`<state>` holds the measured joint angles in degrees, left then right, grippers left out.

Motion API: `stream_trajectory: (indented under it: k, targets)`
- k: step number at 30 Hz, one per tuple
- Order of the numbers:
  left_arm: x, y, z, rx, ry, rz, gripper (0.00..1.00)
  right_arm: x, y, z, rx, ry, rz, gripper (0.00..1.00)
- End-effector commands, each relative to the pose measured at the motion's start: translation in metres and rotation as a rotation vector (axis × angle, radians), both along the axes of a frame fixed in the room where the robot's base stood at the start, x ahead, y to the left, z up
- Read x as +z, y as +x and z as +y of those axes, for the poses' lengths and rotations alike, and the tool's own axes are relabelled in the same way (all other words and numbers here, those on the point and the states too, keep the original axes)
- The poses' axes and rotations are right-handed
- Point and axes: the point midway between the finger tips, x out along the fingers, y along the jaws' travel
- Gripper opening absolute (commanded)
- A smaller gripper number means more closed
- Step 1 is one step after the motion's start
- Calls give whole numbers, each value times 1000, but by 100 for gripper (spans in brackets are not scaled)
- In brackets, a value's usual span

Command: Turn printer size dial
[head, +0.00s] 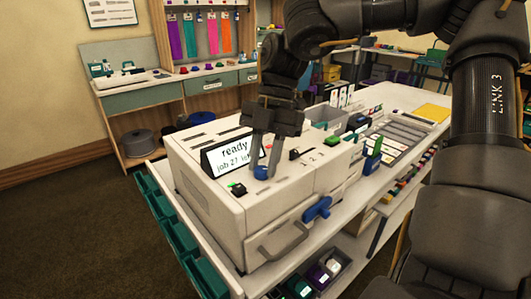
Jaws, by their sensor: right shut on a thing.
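The cream printer (225,215) stands on a white bench. Its small tilted screen (228,152) reads "ready" and "job 27", with the end of the second line hidden by my gripper. A round blue dial (261,173) sits on the printer top, right of the screen. My right gripper (263,165) reaches down from above and is shut on the blue dial, its fingers on either side. The fingers hide part of the dial, and I cannot read any marks around it. My left gripper is not in view.
A blue lever (317,209) and a grey handle (280,244) stick out of the printer's front. Green bins (168,228) line the bench's left side. A yellow pad (433,113) lies far right.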

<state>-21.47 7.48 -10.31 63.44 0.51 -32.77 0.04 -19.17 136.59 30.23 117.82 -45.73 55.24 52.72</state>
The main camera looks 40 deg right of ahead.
Motion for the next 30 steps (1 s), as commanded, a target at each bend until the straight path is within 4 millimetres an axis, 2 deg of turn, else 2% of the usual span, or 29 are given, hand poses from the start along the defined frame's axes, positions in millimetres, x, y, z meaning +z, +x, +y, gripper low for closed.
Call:
stream_trajectory:
  k: [6, 17, 18, 22, 30]
  targets:
    - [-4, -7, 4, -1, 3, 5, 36, 0, 1, 0, 30, 0, -1, 4]
    - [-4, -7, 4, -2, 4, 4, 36, 0, 0, 0, 35, 0, 0, 4]
    - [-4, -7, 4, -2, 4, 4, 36, 0, 0, 0, 35, 0, 0, 30]
    - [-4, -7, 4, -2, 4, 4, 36, 0, 0, 0, 34, 0, 0, 47]
    - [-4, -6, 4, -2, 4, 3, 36, 0, 0, 0, 32, 0, 0, 48]
